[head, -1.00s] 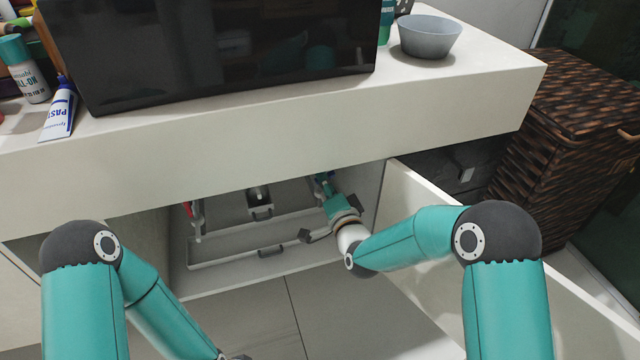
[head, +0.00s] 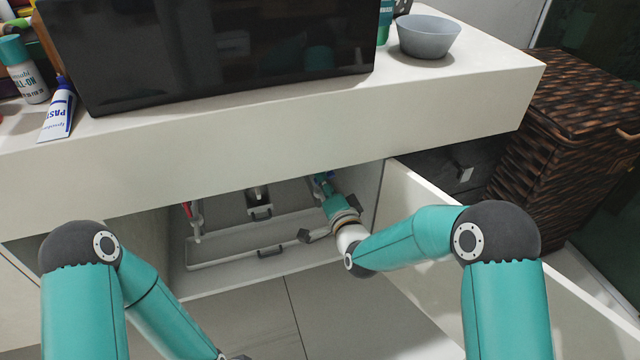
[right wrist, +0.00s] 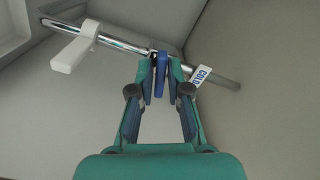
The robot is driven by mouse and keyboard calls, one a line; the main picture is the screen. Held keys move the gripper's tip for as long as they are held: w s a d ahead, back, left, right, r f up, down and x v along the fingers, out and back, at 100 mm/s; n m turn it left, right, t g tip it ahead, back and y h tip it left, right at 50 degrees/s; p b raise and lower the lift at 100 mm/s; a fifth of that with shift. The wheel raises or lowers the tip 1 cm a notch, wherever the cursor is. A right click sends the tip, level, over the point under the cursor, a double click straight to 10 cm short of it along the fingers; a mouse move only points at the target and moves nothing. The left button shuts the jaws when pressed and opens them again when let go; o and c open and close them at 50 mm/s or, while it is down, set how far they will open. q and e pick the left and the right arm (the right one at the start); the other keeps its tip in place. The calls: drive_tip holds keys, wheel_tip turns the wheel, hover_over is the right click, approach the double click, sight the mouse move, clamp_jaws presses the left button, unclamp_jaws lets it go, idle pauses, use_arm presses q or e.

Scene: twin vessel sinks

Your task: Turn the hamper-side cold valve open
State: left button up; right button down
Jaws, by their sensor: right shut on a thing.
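The cold valve's blue handle (right wrist: 161,72) stands between my right gripper's fingertips (right wrist: 161,80) in the right wrist view. The fingers are closed on its two sides. A white tag reading "COLD" (right wrist: 201,75) hangs on the chrome pipe (right wrist: 125,43) just right of the handle. In the head view my right gripper (head: 323,183) reaches into the open cabinet under the counter, at its right side, and the handle is hard to make out there. My left arm runs down to the bottom edge, and its gripper fingers are out of the frame.
A red-handled valve (head: 188,209) is at the cabinet's left side. A drawer-like tray (head: 235,255) lies between. The open cabinet door (head: 440,200) stands to the right of my right forearm. The wicker hamper (head: 575,130) is beyond it. The counter edge (head: 270,140) overhangs the opening.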

drive_tip(key=shift+w+d+r, duration=0.2)
drive_tip(key=shift+d, duration=0.2)
drive_tip(key=c, duration=1.1)
unclamp_jaws()
drive_tip(key=shift+a, duration=0.1)
drive_tip(key=shift+c, duration=0.2)
drive_tip(key=shift+s+a+f, duration=0.1)
drive_tip(key=v, duration=1.2)
